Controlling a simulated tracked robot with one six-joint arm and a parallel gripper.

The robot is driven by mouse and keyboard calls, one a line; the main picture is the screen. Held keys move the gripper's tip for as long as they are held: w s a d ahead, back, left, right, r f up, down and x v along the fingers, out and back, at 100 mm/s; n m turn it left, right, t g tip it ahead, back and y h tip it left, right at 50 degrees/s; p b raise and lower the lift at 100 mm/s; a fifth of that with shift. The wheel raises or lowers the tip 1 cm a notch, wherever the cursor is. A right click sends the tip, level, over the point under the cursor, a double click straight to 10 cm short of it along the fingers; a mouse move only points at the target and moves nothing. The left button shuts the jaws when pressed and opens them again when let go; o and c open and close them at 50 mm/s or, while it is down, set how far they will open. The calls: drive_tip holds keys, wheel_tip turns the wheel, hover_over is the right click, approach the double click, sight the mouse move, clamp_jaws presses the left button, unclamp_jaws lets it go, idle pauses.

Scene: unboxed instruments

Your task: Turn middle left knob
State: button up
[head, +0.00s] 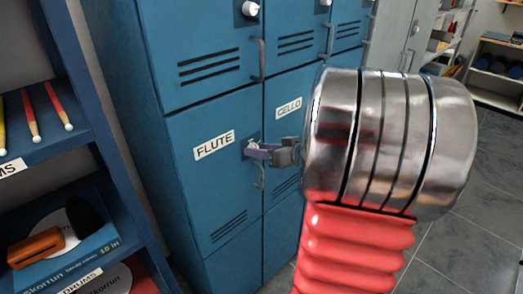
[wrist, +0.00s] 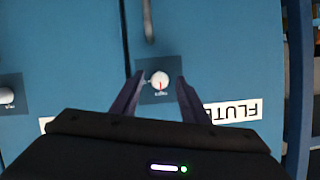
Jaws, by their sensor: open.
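The FLUTE locker door (head: 213,160) is blue, in the middle row at the left of the locker block. Its small white round knob (wrist: 159,81) with a red mark sits on a dark square plate, seen in the wrist view. My gripper (head: 257,151) is at this knob, with its purple fingers open, one on each side of it in the wrist view. I cannot tell whether the fingers touch it. In the head view the fingers cover most of the knob.
The CELLO door (head: 289,107) is to the right, and another white knob (head: 250,8) is on the door above. A grey handle (head: 260,177) hangs just below the gripper. Blue shelves (head: 80,140) with drumsticks and books stand at the left.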

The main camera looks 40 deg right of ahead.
clamp_jaws()
idle(0.3)
drive_tip(key=shift+m, duration=0.3)
drive_tip(key=m+y, duration=0.1)
drive_tip(key=m, duration=0.1)
drive_tip(key=m+y, duration=0.1)
drive_tip(key=m, duration=0.1)
drive_tip(key=d+m+y, duration=0.1)
drive_tip(key=m+y, duration=0.1)
drive_tip(key=shift+f+t, duration=0.25)
drive_tip(key=shift+t, duration=0.15)
drive_tip(key=m, duration=0.2)
drive_tip(key=m+t+y, duration=0.1)
drive_tip(key=shift+f+m, duration=0.2)
drive_tip(key=shift+m, duration=0.2)
drive_tip(key=shift+f+m+t+y, duration=0.1)
drive_tip(key=shift+m+t+y, duration=0.25)
drive_tip(key=shift+m, duration=0.6)
drive_tip(key=shift+f+m+t+y, duration=0.15)
drive_tip(key=shift+m+t, duration=0.3)
drive_tip(key=shift+m, duration=0.5)
